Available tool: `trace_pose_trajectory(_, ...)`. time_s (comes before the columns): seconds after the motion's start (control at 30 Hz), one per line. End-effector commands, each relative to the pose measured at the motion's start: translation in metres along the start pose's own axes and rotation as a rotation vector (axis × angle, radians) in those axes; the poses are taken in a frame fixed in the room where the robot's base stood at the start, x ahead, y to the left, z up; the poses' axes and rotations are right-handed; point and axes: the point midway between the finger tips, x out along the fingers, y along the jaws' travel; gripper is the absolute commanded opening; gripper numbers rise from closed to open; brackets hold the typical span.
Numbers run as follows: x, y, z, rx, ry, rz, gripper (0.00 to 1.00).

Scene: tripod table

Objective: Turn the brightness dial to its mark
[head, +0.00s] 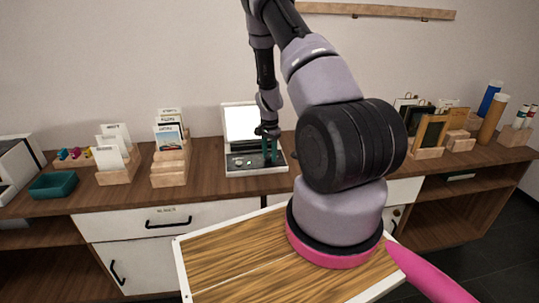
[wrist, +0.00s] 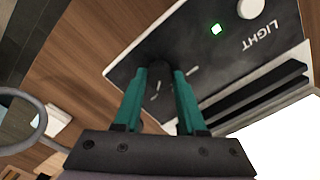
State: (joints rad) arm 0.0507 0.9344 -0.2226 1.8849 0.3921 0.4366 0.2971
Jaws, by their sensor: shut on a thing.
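The device (head: 257,170) stands on the wooden counter, with a lit white screen (head: 241,122) at its back and a dark control panel in front. In the wrist view its black panel (wrist: 200,52) carries the word LIGHT, a white round button (wrist: 250,8) and a green lamp (wrist: 216,29). My gripper (head: 270,157) is over the right part of the panel. In the wrist view its teal fingers (wrist: 161,75) are shut on the dark brightness dial (wrist: 157,68). Small white marks show beside the dial. The fingers hide its sides, so I cannot tell where its pointer stands.
Card holders (head: 170,164) and a green tray (head: 53,185) stand to the left on the counter. Framed pieces (head: 430,135) and upright tubes (head: 490,117) stand to the right. Dark slotted bars (wrist: 250,95) lie beside the panel. Bare counter lies around the device.

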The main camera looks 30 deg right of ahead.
Motion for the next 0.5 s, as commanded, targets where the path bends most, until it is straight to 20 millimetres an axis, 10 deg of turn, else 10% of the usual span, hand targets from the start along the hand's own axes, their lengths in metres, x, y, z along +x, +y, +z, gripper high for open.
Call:
trace_pose_trajectory(0.33,-0.0005,-0.0007,-0.0004,0.001,0.001,-0.001,0.0)
trace_pose_trajectory(0.37,-0.0004,-0.0007,-0.0004,0.001,0.001,-0.001,0.48)
trace_pose_trajectory(0.4,-0.0005,-0.0006,-0.0003,0.001,0.001,-0.001,0.63)
trace_pose_trajectory(0.5,-0.0003,-0.0005,-0.0002,0.001,0.001,-0.001,0.7)
